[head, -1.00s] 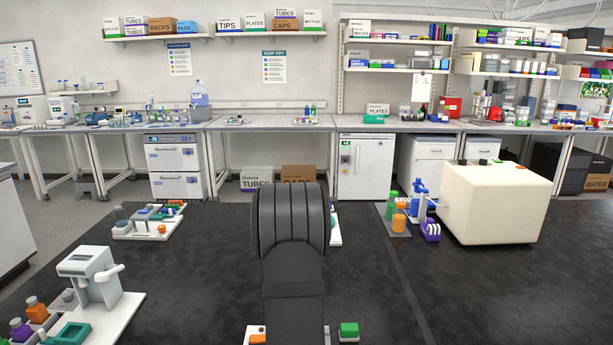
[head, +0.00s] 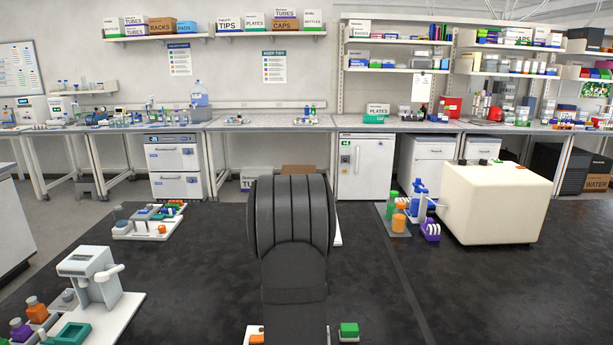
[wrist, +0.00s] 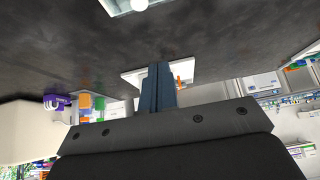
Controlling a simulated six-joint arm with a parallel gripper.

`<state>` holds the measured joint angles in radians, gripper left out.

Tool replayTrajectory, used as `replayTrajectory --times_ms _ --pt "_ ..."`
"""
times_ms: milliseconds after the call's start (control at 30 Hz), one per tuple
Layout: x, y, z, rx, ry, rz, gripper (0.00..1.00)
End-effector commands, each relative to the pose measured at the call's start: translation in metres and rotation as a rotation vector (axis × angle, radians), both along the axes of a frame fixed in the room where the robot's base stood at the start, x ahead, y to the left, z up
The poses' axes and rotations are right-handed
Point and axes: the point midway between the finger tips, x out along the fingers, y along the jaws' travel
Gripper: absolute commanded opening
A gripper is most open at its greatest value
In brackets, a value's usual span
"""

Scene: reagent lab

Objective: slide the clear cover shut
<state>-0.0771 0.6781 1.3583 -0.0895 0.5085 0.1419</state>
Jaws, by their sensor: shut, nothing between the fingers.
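I cannot make out the clear cover for certain in either view. My gripper (wrist: 158,88) is shut and empty in the wrist view, its dark blue fingers together above the dark table. Past the fingertips, a pale piece with a round white knob (wrist: 139,5) is cut off by the top edge; I cannot tell whether it is part of the cover. In the head view my own arm hides the gripper and the middle of the table. A green block (head: 349,329) and an orange piece (head: 257,339) show on either side of the arm at the bottom edge.
A white board (wrist: 132,77) with an orange part lies behind the fingers. In the head view a cream box (head: 495,205) stands right, beside orange containers (head: 398,222). A white press-like device (head: 92,275) stands left.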

Motion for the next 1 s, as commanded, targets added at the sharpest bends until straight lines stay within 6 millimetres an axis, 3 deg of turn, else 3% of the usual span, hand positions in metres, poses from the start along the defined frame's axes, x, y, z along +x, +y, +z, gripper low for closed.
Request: replayTrajectory --times_ms 100,267,467,767,1000 --pt "0.0 0.0 0.0 0.0 0.0 0.0 0.02" --pt "0.0 0.0 -0.001 -0.002 0.001 0.002 0.33" --pt "-0.025 0.02 -0.014 -0.174 0.082 0.182 0.35" --pt "-0.101 0.057 -0.044 -0.831 0.37 0.832 0.35" --pt "-0.142 0.084 -0.028 -1.476 0.624 1.349 0.35"
